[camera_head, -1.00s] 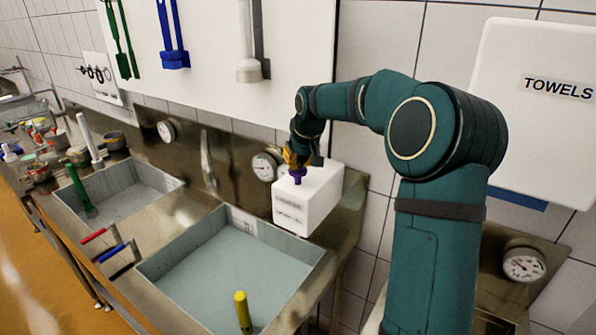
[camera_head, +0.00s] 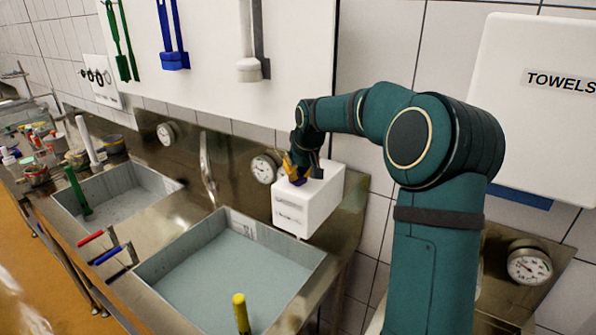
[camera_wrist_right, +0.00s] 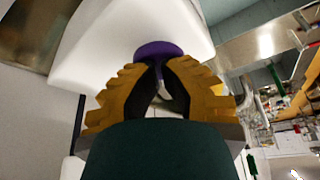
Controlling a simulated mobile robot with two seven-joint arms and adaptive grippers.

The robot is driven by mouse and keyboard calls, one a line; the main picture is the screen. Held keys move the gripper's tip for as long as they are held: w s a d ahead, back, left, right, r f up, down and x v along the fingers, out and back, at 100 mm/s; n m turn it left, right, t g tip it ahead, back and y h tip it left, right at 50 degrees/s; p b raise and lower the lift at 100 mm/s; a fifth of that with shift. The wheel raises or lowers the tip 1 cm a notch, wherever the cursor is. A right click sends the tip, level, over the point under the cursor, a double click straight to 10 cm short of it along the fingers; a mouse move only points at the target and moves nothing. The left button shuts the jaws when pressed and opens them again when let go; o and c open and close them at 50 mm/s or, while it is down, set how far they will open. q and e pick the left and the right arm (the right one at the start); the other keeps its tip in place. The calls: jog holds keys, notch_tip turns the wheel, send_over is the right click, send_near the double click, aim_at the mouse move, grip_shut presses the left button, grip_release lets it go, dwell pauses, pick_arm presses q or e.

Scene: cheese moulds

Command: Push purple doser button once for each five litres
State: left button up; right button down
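The white doser box (camera_head: 310,205) is fixed at the wall above the back right corner of the right-hand vat (camera_head: 165,262). Its purple button (camera_head: 298,182) is on top, partly covered by my right gripper (camera_head: 294,172). In the right wrist view the purple button (camera_wrist_right: 158,50) is directly at the tips of the yellow fingers. These fingertips (camera_wrist_right: 159,64) are drawn close together with nothing held between them. They appear to touch the button, which sits low against the box top. My left gripper is not in view.
A yellow-handled tool (camera_head: 241,312) stands in the right-hand vat, which holds pale liquid. A dial gauge (camera_head: 264,168) is on the wall left of the doser. A towel dispenser (camera_head: 545,110) hangs at the right. Red and blue handles (camera_head: 108,254) lie between the vats.

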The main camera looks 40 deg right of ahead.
jog(key=shift+r+p, duration=2.85)
jog(key=shift+r, duration=0.7)
jog(key=shift+f, duration=0.1)
jog(key=shift+w+r+b, duration=0.1)
jog(key=shift+r+b, duration=0.25)
jog(key=shift+r, duration=0.05)
jog(key=f+b, duration=0.2)
jog(key=b, duration=0.4)
jog(key=shift+b, duration=0.4)
jog(key=shift+f, duration=0.35)
